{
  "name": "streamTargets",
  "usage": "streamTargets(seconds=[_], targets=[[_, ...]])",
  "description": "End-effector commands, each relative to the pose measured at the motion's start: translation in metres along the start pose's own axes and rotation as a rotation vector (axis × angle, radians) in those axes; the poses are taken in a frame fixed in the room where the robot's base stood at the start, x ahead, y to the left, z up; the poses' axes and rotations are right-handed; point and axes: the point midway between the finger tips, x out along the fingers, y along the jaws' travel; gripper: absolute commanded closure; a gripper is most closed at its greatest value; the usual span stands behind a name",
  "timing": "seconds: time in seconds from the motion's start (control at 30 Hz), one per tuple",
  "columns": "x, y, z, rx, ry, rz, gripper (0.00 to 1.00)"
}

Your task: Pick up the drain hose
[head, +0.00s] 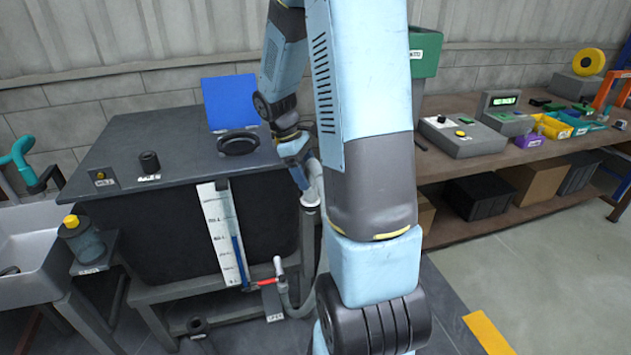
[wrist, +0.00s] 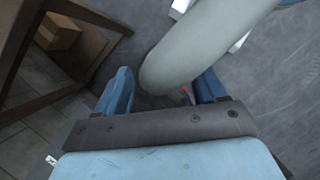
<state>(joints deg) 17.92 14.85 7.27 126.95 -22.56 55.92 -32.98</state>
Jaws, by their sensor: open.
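The drain hose is a pale grey tube. In the head view its lower loop (head: 286,299) hangs by the valve with the red handle (head: 264,282) at the tank's front, and its upper part is near my gripper (head: 303,178). In the wrist view the hose (wrist: 200,52) is large and close, with its rounded end lying across the space between the two blue fingers of my gripper (wrist: 164,78). The fingers are apart, one on each side of it. I cannot tell whether either touches it. My arm hides part of the hose in the head view.
The dark tank (head: 180,160) has a level scale (head: 221,235) on its front. A sink (head: 30,250) and a bottle (head: 82,240) are at the left. A workbench (head: 470,165) with instruments and bins runs along the right. The floor at the lower right is clear.

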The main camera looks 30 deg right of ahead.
Motion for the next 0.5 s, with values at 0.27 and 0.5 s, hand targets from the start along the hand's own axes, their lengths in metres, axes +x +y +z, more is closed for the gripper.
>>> streamTargets(seconds=[0.27,0.5], targets=[[0.0161,0.0003,0.0001,0.001,0.001,0.001,0.3],[0.0161,0.0001,0.0003,0.001,0.0,0.0,0.38]])
